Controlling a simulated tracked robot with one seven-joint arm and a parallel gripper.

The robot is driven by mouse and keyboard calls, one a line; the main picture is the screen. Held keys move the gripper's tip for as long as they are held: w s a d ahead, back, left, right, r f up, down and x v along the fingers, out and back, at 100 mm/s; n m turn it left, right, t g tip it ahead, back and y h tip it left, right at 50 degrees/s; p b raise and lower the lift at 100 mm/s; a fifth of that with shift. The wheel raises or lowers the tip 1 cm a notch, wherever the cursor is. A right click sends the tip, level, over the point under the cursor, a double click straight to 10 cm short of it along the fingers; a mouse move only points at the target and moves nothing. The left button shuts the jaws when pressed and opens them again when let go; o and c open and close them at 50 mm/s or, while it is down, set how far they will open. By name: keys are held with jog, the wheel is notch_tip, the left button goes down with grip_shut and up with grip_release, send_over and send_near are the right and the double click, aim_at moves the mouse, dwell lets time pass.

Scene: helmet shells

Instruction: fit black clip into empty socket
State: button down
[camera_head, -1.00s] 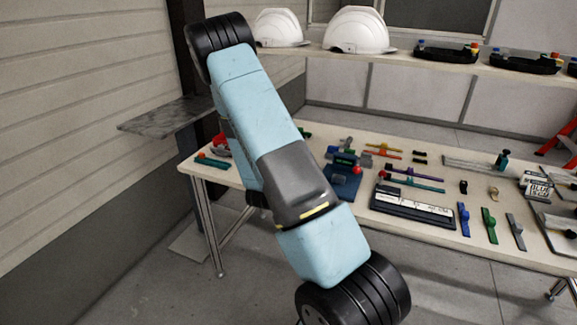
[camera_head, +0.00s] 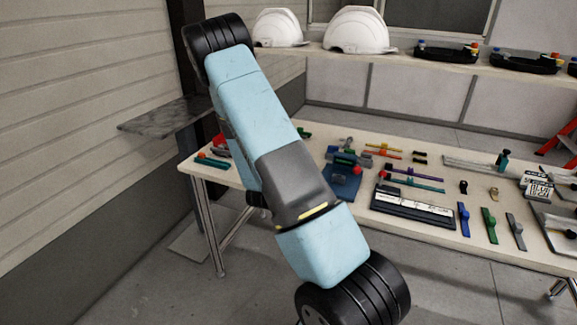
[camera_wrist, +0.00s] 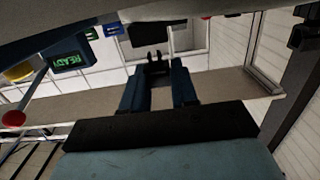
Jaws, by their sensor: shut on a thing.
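My gripper (camera_wrist: 157,88) shows in the wrist view as two dark blue fingers. A small dark forked piece, which looks like the black clip (camera_wrist: 157,64), sits between the fingertips with its two prongs pointing away from my palm. A larger dark block (camera_wrist: 158,35) lies just beyond the prongs; I cannot tell whether they touch. The empty socket cannot be made out in either view. In the head view my arm crosses the picture, and the gripper and held clip cannot be made out there.
A blue fixture with a red knob (camera_head: 343,180) stands on the workbench (camera_head: 300,165). A READY display (camera_wrist: 68,62) shows in the wrist view. Several coloured strips and a black tray (camera_head: 412,208) lie to the right. White helmet shells (camera_head: 358,30) sit on the shelf behind.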

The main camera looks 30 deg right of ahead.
jog(key=shift+f, duration=1.05)
jog(key=c, duration=0.8)
grip_release()
jog(key=v, duration=1.3)
jog(key=shift+s+a, duration=0.2)
jog(key=shift+a, duration=0.1)
